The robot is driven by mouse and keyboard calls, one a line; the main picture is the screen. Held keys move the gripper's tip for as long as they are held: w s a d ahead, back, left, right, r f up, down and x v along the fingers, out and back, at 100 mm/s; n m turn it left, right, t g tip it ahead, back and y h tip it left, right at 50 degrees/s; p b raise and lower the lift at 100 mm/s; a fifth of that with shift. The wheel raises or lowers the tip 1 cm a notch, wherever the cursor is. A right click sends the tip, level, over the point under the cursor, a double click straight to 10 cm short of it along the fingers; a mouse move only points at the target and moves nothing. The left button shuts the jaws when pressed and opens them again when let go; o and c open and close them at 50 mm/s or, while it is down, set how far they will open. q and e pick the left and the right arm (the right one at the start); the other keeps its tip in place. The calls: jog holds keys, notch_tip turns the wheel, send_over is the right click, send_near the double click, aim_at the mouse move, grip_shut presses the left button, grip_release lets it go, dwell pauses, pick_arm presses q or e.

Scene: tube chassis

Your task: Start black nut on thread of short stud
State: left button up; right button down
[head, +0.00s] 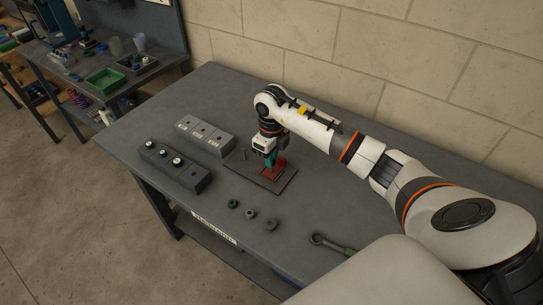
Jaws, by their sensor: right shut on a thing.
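My right gripper (271,166) points down over a dark base plate (279,185) on the grey table. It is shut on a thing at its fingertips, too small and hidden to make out. A red part (270,176) and a green part show at and just below the fingers. A thin upright stud (244,155) stands on the plate's left part, apart from the gripper. I cannot tell whether it is the short stud. I cannot pick out the black nut for sure. My left gripper is not in view.
Three nut-like rings lie in front of the plate: a greenish one (233,203), a dark grey one (249,213) and a grey-brown one (271,225). Two grey blocks (205,136) (174,166) stand to the left. A wrench (331,243) lies front right. The table's left end is clear.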

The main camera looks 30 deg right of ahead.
jog(key=shift+f, duration=0.15)
jog(key=shift+f+b, duration=1.3)
jog(key=shift+f, duration=0.1)
jog(key=shift+r, duration=0.1)
jog(key=c, duration=1.2)
grip_release()
jog(key=shift+c, duration=0.2)
notch_tip(320, 180, up, 12)
jog(key=b, duration=0.1)
jog(key=shift+b, duration=0.35)
